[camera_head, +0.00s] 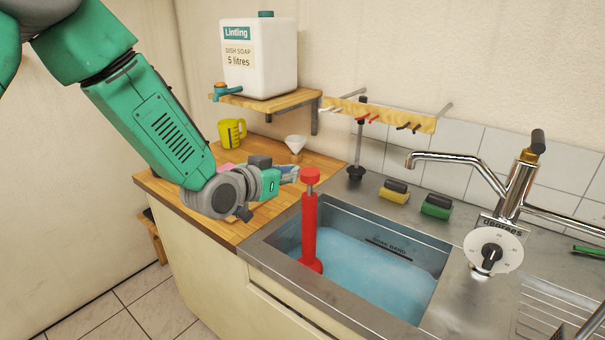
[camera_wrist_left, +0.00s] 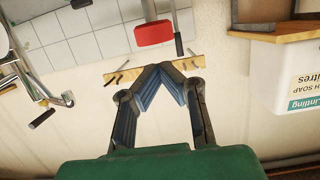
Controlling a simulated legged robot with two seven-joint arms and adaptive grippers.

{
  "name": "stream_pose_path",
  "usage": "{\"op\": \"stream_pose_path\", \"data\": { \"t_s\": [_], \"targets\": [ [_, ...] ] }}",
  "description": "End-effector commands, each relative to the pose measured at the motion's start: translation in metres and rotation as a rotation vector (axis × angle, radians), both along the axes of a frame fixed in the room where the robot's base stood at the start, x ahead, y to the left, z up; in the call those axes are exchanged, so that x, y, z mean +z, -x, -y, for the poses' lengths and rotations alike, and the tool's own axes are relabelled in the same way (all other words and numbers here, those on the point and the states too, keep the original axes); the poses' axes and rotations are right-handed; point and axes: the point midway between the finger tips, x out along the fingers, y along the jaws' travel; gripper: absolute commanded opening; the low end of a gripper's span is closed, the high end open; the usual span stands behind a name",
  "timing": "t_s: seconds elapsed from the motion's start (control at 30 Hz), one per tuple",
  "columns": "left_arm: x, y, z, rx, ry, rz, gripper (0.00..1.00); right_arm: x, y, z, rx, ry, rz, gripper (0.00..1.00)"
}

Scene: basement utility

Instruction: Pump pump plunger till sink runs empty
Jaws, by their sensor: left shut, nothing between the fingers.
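The red pump (camera_head: 309,228) stands upright in the left end of the sink (camera_head: 272,246), which holds blue water. Its red plunger handle (camera_head: 310,176) sits on a short grey rod just above the pump body. The handle also shows in the left wrist view (camera_wrist_left: 154,33), beyond my fingertips. My left gripper (camera_head: 291,174) is shut and empty, its tips just left of the handle; whether they touch it I cannot tell. Its closed blue-grey fingers meet in the left wrist view (camera_wrist_left: 160,69). My right gripper is not in view.
A chrome tap (camera_head: 513,192) with a temperature dial (camera_head: 491,251) stands right of the sink. A soap canister (camera_head: 260,58) sits on a wall shelf. A yellow jug (camera_head: 231,132) and white funnel (camera_head: 295,145) stand behind my left arm. Two sponges (camera_head: 395,191) (camera_head: 436,206) lie behind the sink.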

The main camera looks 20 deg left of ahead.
Motion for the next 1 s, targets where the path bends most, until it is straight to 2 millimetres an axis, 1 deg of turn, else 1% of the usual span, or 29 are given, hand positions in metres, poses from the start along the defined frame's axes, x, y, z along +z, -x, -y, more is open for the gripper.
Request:
{"op": "stream_pose_path", "data": {
  "t_s": [0.03, 0.1, 0.2, 0.3, 0.43, 1.0],
  "targets": [
    [0.002, 0.010, -0.003, -0.001, 0.001, 0.002, 0.00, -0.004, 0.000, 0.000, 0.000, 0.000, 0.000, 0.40],
    [0.005, 0.021, -0.008, -0.001, 0.000, 0.001, 0.00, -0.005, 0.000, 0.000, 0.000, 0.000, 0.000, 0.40],
    [0.009, 0.034, -0.012, 0.000, 0.000, 0.003, 0.00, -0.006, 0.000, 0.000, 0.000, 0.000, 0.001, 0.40],
    [0.012, 0.042, -0.014, 0.000, -0.001, 0.003, 0.00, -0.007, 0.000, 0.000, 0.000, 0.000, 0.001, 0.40],
    [0.013, 0.045, -0.016, 0.000, 0.000, 0.004, 0.00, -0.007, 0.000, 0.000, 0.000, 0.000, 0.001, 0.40],
    [0.013, 0.045, -0.016, 0.000, 0.001, 0.005, 0.00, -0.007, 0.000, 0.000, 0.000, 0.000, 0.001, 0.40]
  ]
}}
